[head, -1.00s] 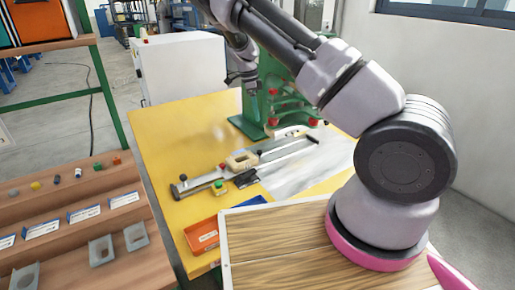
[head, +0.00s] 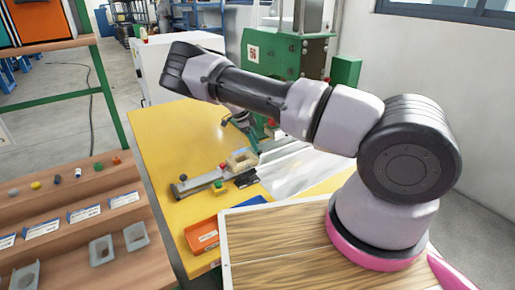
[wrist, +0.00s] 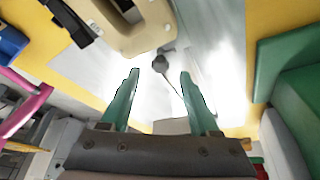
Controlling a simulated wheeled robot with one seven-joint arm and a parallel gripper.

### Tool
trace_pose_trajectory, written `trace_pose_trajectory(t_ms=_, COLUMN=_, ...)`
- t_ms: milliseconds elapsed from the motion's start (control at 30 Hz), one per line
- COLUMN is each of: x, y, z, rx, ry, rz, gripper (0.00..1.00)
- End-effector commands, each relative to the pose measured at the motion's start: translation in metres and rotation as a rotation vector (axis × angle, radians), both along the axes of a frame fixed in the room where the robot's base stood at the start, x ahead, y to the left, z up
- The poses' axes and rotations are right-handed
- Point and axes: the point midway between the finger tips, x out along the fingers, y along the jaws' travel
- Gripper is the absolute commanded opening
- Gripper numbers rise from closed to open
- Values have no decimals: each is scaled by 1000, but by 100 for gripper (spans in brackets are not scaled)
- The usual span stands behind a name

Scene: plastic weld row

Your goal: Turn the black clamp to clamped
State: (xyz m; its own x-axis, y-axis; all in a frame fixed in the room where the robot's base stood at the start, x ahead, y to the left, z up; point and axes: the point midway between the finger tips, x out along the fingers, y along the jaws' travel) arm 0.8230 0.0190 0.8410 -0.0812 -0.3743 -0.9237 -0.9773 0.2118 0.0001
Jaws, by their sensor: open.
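A dark knob on a thin rod (wrist: 160,62) shows just beyond and between my fingertips in the wrist view; it looks like the black clamp's handle, but its setting cannot be told. My gripper (wrist: 160,73) is open and empty, its two green fingers apart on either side of the knob in the picture; contact is not visible. In the head view my gripper (head: 242,121) is over the far part of the table, partly hidden by my arm. The beige block (head: 242,159) sits on the metal rail (head: 200,184); the block also shows in the wrist view (wrist: 140,35).
The green press (head: 285,55) stands behind the table. A red knob (head: 223,167), a green button box (head: 220,188) and a black plate (head: 246,180) are by the rail. An orange bin (head: 203,236) is nearer. The yellow table's left part (head: 165,130) is clear.

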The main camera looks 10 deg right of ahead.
Motion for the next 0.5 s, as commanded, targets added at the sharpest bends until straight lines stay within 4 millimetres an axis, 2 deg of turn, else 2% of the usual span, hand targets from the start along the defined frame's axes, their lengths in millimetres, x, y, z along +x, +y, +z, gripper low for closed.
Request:
trace_pose_trajectory(t_ms=100, x=-1, y=-7, z=-15, rx=-1, ry=0, rz=0, gripper=62)
trace_pose_trajectory(t_ms=200, x=-2, y=-9, z=-21, rx=-1, ry=0, rz=0, gripper=62)
trace_pose_trajectory(t_ms=500, x=-2, y=-10, z=-25, rx=1, ry=0, rz=0, gripper=62)
